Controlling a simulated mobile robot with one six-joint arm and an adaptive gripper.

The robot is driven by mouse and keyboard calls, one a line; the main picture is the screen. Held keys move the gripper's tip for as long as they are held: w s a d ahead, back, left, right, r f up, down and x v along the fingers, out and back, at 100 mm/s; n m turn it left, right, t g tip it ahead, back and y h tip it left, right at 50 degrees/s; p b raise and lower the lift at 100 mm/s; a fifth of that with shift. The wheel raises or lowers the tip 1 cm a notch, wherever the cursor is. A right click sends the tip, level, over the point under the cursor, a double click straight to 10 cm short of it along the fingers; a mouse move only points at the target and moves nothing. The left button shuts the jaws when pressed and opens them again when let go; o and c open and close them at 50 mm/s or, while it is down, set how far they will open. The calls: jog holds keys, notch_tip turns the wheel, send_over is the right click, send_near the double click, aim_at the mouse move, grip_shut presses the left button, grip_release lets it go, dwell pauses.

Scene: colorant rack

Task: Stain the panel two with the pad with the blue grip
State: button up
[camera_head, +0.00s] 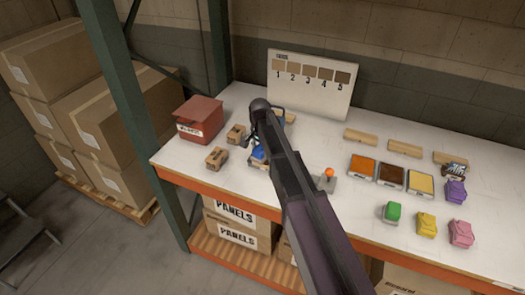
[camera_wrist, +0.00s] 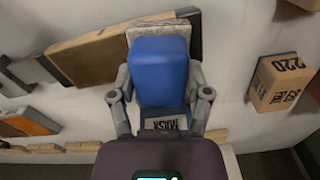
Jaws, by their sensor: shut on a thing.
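The pad with the blue grip (camera_wrist: 160,62) is between the fingers of my gripper (camera_wrist: 161,82), which is shut on it. In the head view, the blue grip (camera_head: 258,153) shows low at my gripper (camera_head: 259,146), partly hidden by my arm. A brown wood panel (camera_wrist: 98,52) lies beside and partly behind the pad in the wrist view; its far end is darker. I cannot tell its number or whether the pad touches it. A pale item with dark lettering (camera_wrist: 164,124) shows just below the blue grip.
A numbered sample board (camera_head: 309,92) stands at the back. Wood panels (camera_head: 405,148) lie right of my arm, near orange (camera_head: 362,168), brown (camera_head: 391,175) and yellow (camera_head: 420,185) trays. Green (camera_head: 391,212), yellow, pink and purple pads stand at right. A red box (camera_head: 200,113) and small blocks (camera_head: 217,157) are left.

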jog(key=shift+w+a, duration=0.25)
jog(key=shift+a, duration=0.3)
jog(key=shift+w+a, duration=0.2)
jog(key=shift+a, duration=0.35)
jog(key=shift+r+p, duration=2.95)
notch_tip(320, 180, up, 3)
jog(key=p, duration=0.3)
notch_tip(320, 180, down, 4)
jog(key=b, duration=0.4)
jog(key=shift+f, duration=0.2)
